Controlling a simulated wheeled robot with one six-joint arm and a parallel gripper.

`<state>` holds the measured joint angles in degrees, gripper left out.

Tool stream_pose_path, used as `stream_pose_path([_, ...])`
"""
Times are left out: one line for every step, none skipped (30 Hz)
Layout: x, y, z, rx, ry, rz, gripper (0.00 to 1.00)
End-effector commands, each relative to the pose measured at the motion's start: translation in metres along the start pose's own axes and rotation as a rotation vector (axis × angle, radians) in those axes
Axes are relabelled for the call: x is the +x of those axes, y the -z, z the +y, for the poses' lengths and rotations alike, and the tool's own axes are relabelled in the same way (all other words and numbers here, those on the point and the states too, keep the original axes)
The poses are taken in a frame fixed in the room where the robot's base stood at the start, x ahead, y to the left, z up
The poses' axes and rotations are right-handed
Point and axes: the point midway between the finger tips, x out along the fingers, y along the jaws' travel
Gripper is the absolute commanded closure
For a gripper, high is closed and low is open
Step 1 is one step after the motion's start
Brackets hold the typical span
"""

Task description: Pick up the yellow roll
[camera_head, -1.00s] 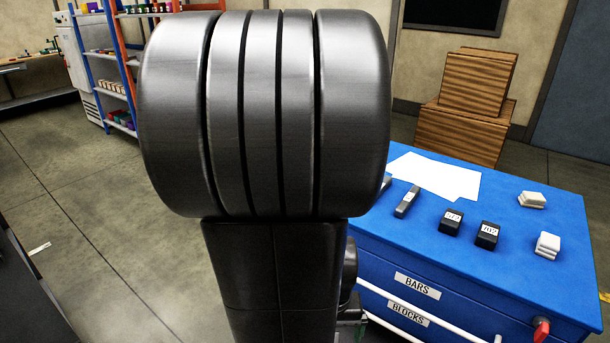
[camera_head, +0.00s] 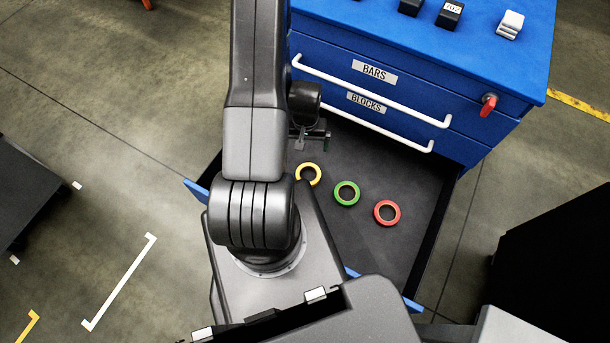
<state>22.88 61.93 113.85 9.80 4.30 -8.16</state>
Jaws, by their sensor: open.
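The yellow roll (camera_head: 315,168) is a ring lying flat in the open bottom drawer (camera_head: 385,250) of a blue cabinet. My gripper (camera_head: 313,143) is just beyond the roll in the picture, above the drawer near the cabinet front. It is open and holds nothing that I can see. It is partly hidden by my arm and small in view, so its height over the drawer is hard to tell.
A green roll (camera_head: 347,193) and a red roll (camera_head: 387,212) lie to the right of the yellow one. Above the drawer, the blue cabinet (camera_head: 470,60) has closed drawers with white handles, labelled BARS and BLOCKS. A dark block (camera_head: 449,13) and white pieces (camera_head: 510,24) sit on top.

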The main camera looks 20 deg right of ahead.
Motion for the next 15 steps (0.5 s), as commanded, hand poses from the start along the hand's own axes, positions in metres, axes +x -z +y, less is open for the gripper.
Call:
stream_pose_path([0.015, -0.002, 0.005, 0.016, -0.003, -0.004, 0.0])
stream_pose_path([0.021, -0.003, 0.008, 0.023, -0.005, -0.004, 0.0])
stream_pose_path([0.028, -0.003, 0.01, 0.029, -0.007, -0.003, 0.0])
stream_pose_path([0.032, -0.004, 0.012, 0.033, -0.009, -0.002, 0.0])
stream_pose_path([0.035, -0.004, 0.013, 0.037, -0.01, -0.002, 0.0])
stream_pose_path([0.038, -0.004, 0.015, 0.04, -0.011, -0.001, 0.0])
stream_pose_path([0.041, -0.004, 0.015, 0.042, -0.012, 0.0, 0.0])
stream_pose_path([0.043, -0.005, 0.016, 0.044, -0.012, 0.0, 0.0])
stream_pose_path([0.048, -0.005, 0.016, 0.045, -0.013, 0.001, 0.0])
stream_pose_path([0.051, -0.005, 0.017, 0.046, -0.013, 0.001, 0.0])
stream_pose_path([0.055, -0.005, 0.017, 0.047, -0.013, 0.001, 0.0])
stream_pose_path([0.061, -0.004, 0.017, 0.046, -0.013, 0.001, 0.0])
stream_pose_path([0.067, -0.004, 0.017, 0.046, -0.013, 0.001, 0.0])
stream_pose_path([0.073, -0.004, 0.017, 0.046, -0.013, 0.001, 0.0])
stream_pose_path([0.081, -0.004, 0.017, 0.047, -0.013, 0.001, 0.0])
